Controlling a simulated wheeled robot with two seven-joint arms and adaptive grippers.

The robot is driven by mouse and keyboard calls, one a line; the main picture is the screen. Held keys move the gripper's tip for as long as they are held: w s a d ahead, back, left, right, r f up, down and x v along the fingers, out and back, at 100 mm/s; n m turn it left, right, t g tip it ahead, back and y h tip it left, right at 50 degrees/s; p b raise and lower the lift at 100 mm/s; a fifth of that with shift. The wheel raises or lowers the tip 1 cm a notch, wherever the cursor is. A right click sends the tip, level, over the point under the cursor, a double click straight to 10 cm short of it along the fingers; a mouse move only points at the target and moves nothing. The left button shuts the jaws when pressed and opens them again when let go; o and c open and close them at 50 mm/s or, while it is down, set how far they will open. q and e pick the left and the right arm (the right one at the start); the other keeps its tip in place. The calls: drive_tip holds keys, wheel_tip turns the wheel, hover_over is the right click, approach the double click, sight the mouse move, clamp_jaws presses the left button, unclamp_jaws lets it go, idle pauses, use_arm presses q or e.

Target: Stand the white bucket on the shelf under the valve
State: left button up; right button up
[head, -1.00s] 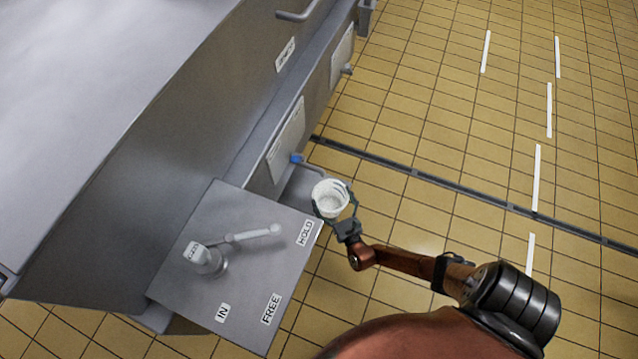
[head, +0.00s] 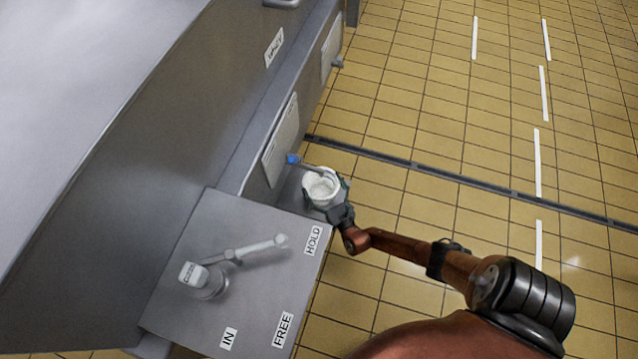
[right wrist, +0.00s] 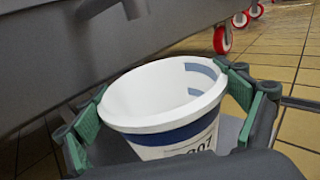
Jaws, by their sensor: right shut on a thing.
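The white bucket (head: 318,186) is beside the vat wall in the head view, its open mouth up. My right gripper (head: 326,193) is shut around its sides. In the right wrist view the bucket (right wrist: 165,92) has a blue band and dark print, with green finger pads on both sides. The valve (head: 293,159) has a blue handle on the vat's lower wall; its grey spout reaches over the bucket's mouth. The grey shelf (head: 289,196) shows beside and below the bucket. I cannot tell whether the bucket's base touches it. My left gripper is out of view.
A grey panel (head: 205,322) with a lever (head: 250,248) and labels HOLD, FREE and IN stands close by at lower left. The vat wall (head: 130,180) rises to the left. Open tiled floor (head: 430,130) with a drain channel lies to the right.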

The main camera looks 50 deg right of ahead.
drive_tip(key=o, duration=1.6)
drive_tip(key=shift+r, duration=0.1)
drive_tip(key=p+v, duration=0.3)
drive_tip(key=v, duration=0.8)
drive_tip(key=shift+s, duration=0.15)
drive_tip(key=shift+s+a, duration=0.15)
drive_tip(key=shift+s, duration=0.15)
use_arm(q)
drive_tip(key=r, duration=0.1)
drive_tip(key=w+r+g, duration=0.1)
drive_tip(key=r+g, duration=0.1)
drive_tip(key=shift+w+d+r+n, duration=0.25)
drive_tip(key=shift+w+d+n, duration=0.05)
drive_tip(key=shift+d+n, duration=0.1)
